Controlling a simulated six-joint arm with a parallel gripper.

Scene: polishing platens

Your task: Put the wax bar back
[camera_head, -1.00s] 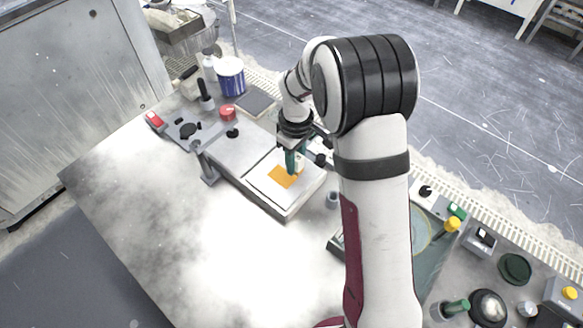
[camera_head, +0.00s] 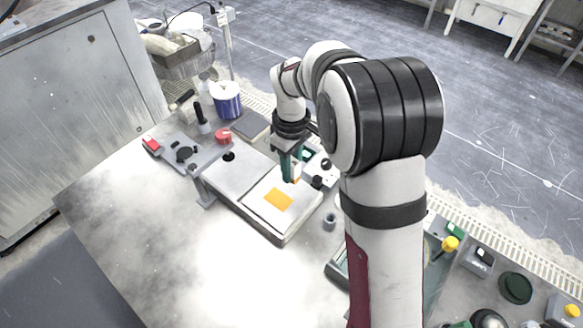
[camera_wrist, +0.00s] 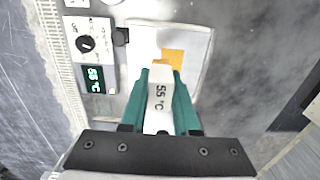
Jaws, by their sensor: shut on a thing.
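The wax bar (camera_wrist: 158,105) is a pale block marked "55 °C", seen between the teal fingers in the wrist view. My gripper (camera_wrist: 160,76) is shut on it. In the head view my gripper (camera_head: 291,177) is above the far right part of the hot plate (camera_head: 272,226), with most of the bar hidden by the fingers. An orange square patch (camera_head: 278,199) lies on the plate's white top, and it also shows just beyond the bar in the wrist view (camera_wrist: 173,57). I cannot tell the exact gap between bar and plate.
A control panel (camera_wrist: 91,60) with a knob and a green "55 °C" display stands beside the plate. A small grey cup (camera_head: 330,221) is near the plate's right corner. The front left bench is clear.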

